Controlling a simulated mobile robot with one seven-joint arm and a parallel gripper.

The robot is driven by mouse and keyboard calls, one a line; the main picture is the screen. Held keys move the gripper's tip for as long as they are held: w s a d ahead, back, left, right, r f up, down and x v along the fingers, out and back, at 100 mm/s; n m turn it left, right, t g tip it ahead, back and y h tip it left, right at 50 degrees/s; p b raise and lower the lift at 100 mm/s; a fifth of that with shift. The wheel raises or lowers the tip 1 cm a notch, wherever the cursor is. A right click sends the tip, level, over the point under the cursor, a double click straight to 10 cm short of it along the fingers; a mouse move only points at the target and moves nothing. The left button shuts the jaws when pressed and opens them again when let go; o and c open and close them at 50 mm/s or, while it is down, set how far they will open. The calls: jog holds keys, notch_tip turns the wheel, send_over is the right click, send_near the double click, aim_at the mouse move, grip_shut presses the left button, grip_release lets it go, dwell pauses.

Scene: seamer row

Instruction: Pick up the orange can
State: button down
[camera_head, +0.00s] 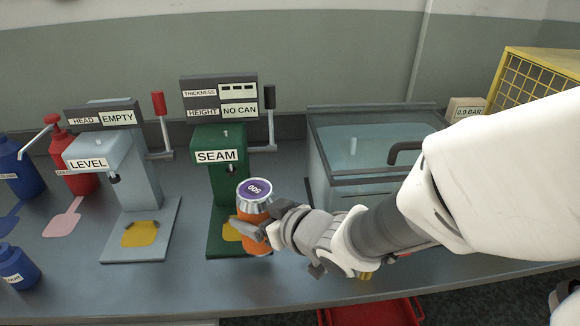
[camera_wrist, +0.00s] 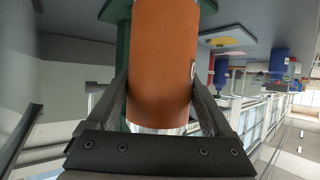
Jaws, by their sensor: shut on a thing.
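The orange can (camera_head: 262,232) has a silver rim and a purple top marked "500". It appears upright in the head view, in front of the green SEAM machine. My gripper (camera_head: 252,226) is shut on the can's body, with a finger on each side. In the wrist view the can (camera_wrist: 163,60) fills the space between the fingers of my gripper (camera_wrist: 160,105), its silver end towards the palm. Whether the can's bottom touches the bench or the machine's base is hard to tell.
The green SEAM machine (camera_head: 222,180) reads "NO CAN". The grey LEVEL machine (camera_head: 130,180) stands left of it, with red and blue bottles (camera_head: 75,170) further left. A clear-lidded tank (camera_head: 370,130) stands right. A red crate (camera_head: 380,312) lies below the bench's front edge.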

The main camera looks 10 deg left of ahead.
jog(key=b, duration=0.2)
jog(key=d+b, duration=0.1)
jog(key=b, duration=0.1)
jog(key=shift+s+f, duration=0.25)
jog(key=shift+s, duration=0.1)
jog(key=d+b, duration=0.1)
jog(key=b, duration=0.1)
jog(key=shift+s+d+b, duration=0.1)
jog(key=shift+d+b, duration=0.05)
jog(key=shift+b, duration=0.2)
jog(key=shift+s+d+r+b, duration=0.15)
jog(key=shift+s+d+b, duration=0.75)
jog(key=shift+d, duration=0.25)
jog(key=shift+s+d+r+b, duration=0.1)
jog(key=shift+s+d+b, duration=0.7)
jog(key=shift+s+d, duration=0.3)
jog(key=shift+d, duration=0.1)
